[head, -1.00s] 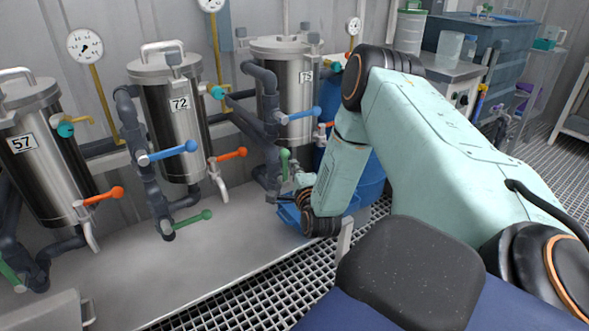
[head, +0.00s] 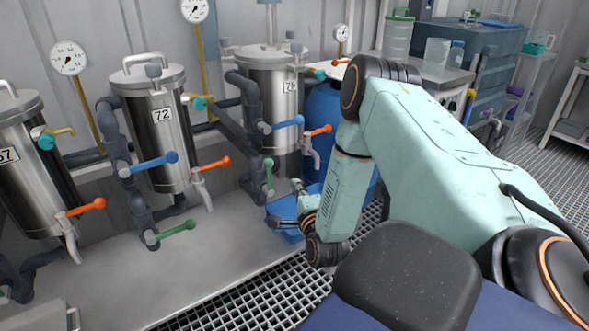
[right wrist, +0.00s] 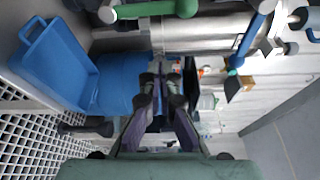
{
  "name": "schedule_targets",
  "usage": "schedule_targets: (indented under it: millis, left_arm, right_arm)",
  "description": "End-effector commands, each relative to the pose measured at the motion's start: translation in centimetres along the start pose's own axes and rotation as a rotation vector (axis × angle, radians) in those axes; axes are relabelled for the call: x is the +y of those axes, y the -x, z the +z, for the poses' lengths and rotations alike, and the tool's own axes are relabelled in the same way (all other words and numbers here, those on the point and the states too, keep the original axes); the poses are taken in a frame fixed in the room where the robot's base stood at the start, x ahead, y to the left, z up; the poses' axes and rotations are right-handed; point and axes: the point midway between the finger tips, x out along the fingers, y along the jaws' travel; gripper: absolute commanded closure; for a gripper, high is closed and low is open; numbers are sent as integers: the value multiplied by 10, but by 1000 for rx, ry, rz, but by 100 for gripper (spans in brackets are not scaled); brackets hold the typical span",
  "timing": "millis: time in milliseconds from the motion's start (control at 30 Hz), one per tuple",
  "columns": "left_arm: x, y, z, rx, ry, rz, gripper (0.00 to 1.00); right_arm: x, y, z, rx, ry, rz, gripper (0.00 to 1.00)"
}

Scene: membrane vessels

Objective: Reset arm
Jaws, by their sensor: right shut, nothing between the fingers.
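My right arm reaches in from the right of the head view and bends down at its elbow. My right gripper (head: 284,222) is over the blue tray (head: 292,236), near vessel 75 and its green-handled valve (head: 269,174). In the right wrist view the right gripper (right wrist: 160,84) shows its two fingers close together with nothing held. The blue tray (right wrist: 28,60) lies at the left there, beside the blue barrel (right wrist: 125,82). My left gripper is not in the head view.
Steel vessels 75 (head: 272,90), 72 (head: 158,128) and 57 (head: 30,165) stand along the wall with pipes and coloured valve handles. The grey bench top (head: 150,265) is mostly bare. Grating (head: 265,300) runs along its front. A side table (head: 440,75) stands behind my arm.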

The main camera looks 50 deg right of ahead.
Motion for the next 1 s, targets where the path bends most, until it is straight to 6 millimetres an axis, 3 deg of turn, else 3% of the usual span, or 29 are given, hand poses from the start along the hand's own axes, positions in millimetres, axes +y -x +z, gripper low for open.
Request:
schedule_targets:
  millis: [233, 700, 767, 867, 1000]
  left_arm:
    - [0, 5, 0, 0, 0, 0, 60]
    - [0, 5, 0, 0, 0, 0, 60]
    - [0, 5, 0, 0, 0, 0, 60]
    - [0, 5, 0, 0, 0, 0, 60]
    - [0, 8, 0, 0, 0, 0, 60]
  right_arm:
    - [1, 26, 0, 0, 0, 1, 100]
    - [4, 29, -2, -2, 67, 15, 100]
    - [13, 29, -2, -7, 147, 55, 100]
    - [43, 40, 0, -39, 333, 193, 100]
    - [90, 79, 24, -198, 629, 428, 100]
